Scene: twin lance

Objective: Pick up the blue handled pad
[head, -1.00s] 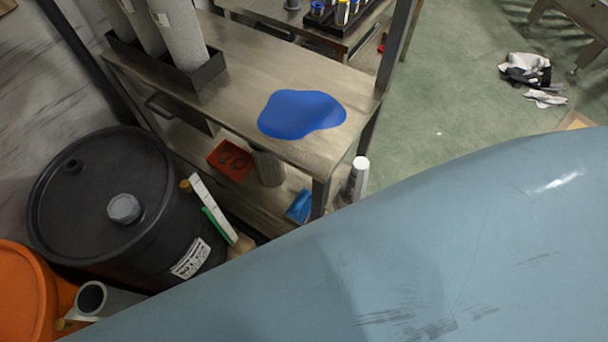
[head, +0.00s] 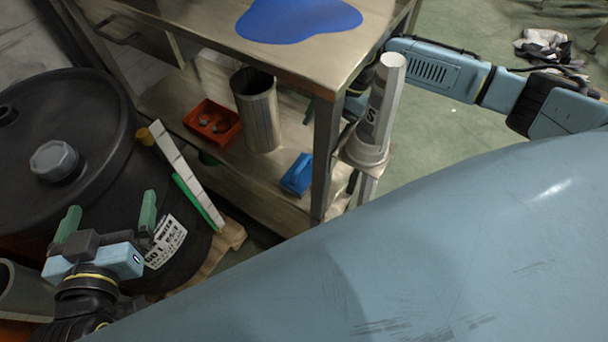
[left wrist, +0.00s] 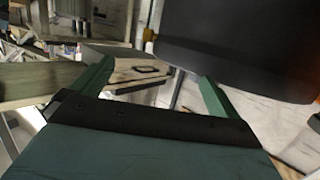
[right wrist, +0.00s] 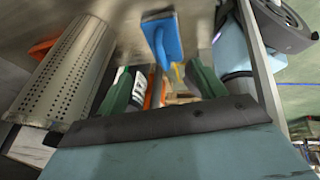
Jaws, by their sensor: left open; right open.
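The blue handled pad (head: 297,175) lies on the lower shelf of the workbench, near the front leg. In the right wrist view the blue pad (right wrist: 164,37) shows ahead, between the lines of my open right fingers (right wrist: 163,82); a gap seems to remain, and its handle is partly visible. In the head view my right arm reaches in from the right behind the bench leg, and its gripper is mostly hidden. My left gripper (head: 106,222) is open and empty beside the black drum; its open fingers (left wrist: 155,85) also show in the left wrist view.
A red tray (head: 212,123) and a perforated metal bin (head: 258,112) stand on the lower shelf. The bench leg (head: 326,155) and a white-topped post (head: 385,90) stand close to the pad. A black drum (head: 75,140) fills the left. The bench top carries a blue patch (head: 298,18).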

